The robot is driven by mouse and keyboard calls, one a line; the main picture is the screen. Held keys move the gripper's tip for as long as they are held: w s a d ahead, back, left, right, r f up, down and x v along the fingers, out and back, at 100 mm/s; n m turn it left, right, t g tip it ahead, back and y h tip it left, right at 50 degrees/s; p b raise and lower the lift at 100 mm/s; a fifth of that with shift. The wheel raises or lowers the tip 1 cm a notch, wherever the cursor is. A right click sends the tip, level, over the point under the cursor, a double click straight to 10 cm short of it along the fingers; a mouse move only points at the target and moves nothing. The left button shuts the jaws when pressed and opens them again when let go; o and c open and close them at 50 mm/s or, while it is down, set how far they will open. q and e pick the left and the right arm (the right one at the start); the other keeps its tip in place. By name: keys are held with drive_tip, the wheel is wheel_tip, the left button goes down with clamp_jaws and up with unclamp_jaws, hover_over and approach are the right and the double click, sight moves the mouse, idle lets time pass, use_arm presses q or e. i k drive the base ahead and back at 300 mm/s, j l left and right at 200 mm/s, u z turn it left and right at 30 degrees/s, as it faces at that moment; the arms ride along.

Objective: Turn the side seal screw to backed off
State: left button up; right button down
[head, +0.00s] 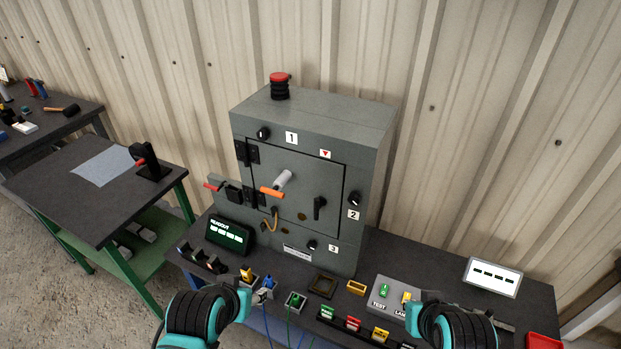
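The grey enclosure (287,222) stands on the dark bench with its front door closed. A black knob (355,199) sits by the label 2 at its right side edge. Another black knob (263,133) is by label 1, and a small one (312,245) is by label 3. I cannot tell for certain which is the side seal screw, and their settings are too small to read. My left gripper (263,293) is low in front of the enclosure, over the bench's front part.
A red mushroom button (280,84) tops the enclosure. An orange-ended handle (272,192) and a black door handle (319,207) stick out in front. A white display (493,277) stands at right.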

sight(354, 199)
drive_tip(key=k+l, duration=0.1)
drive_tip(key=l, duration=0.35)
drive_tip(key=k+l, duration=0.1)
drive_tip(key=l, duration=0.3)
drive_tip(key=k+l, duration=0.15)
drive_tip(key=l, duration=0.3)
